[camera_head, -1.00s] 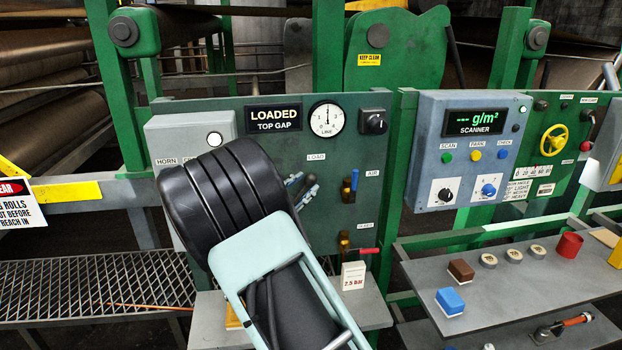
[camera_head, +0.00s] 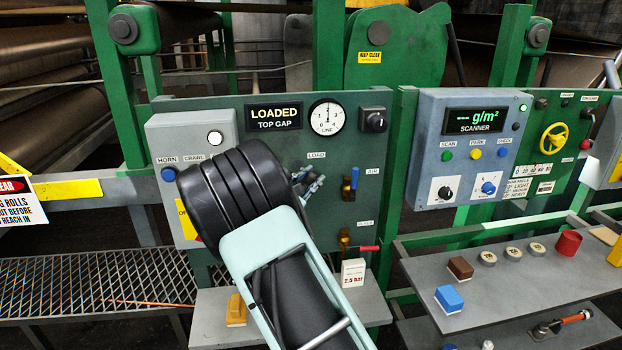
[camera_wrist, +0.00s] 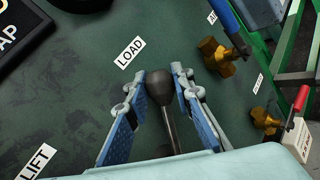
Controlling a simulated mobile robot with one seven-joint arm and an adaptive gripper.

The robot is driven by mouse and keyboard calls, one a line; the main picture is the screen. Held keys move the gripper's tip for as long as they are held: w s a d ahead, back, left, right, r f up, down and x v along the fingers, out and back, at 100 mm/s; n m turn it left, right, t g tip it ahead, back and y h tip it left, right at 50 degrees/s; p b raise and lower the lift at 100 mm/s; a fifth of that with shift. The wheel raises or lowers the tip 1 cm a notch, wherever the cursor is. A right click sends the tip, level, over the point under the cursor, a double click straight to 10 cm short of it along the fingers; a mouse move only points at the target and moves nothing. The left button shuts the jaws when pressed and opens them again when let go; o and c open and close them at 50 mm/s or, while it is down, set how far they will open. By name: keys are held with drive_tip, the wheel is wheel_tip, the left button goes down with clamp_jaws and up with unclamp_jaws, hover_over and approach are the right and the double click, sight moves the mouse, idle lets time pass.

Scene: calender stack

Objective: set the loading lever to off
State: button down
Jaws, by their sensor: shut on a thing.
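The loading lever (camera_wrist: 160,88) is a dark rod with a rounded black knob, below the LOAD label in the wrist view. My gripper (camera_wrist: 160,84) has its blue-padded fingers on both sides of the knob and is shut on it. The rod runs down between the fingers. A LIFT label (camera_wrist: 36,162) is at the lower left of that view. In the head view my gripper (camera_head: 309,184) is at the green panel, below the LOAD label (camera_head: 316,155), and my arm hides most of the lever. The display (camera_head: 274,117) reads LOADED, TOP GAP.
Right of the lever are a brass valve with a blue handle (camera_head: 350,184) and a valve with a red handle (camera_head: 368,248). A shelf (camera_head: 500,275) with small objects extends at right.

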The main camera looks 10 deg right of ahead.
drive_tip(key=shift+a, duration=0.15)
drive_tip(key=a+n+t+b, duration=0.1)
drive_tip(key=a+r+n+t+h+b, duration=0.1)
drive_tip(key=a+n, duration=0.1)
drive_tip(key=shift+a+b, duration=0.1)
drive_tip(key=shift+b, duration=0.3)
drive_tip(key=shift+a+r+n+t+b, duration=0.2)
drive_tip(key=shift+a+n+t, duration=0.45)
drive_tip(key=shift+n, duration=0.3)
drive_tip(key=shift+a+r+n+t+b, duration=0.2)
drive_tip(key=shift+a+n+t, duration=0.35)
drive_tip(key=shift+a+n, duration=0.3)
drive_tip(key=shift+d, duration=0.1)
drive_tip(key=c, duration=2)
unclamp_jaws()
drive_tip(key=shift+o, duration=0.2)
drive_tip(key=v, duration=1.2)
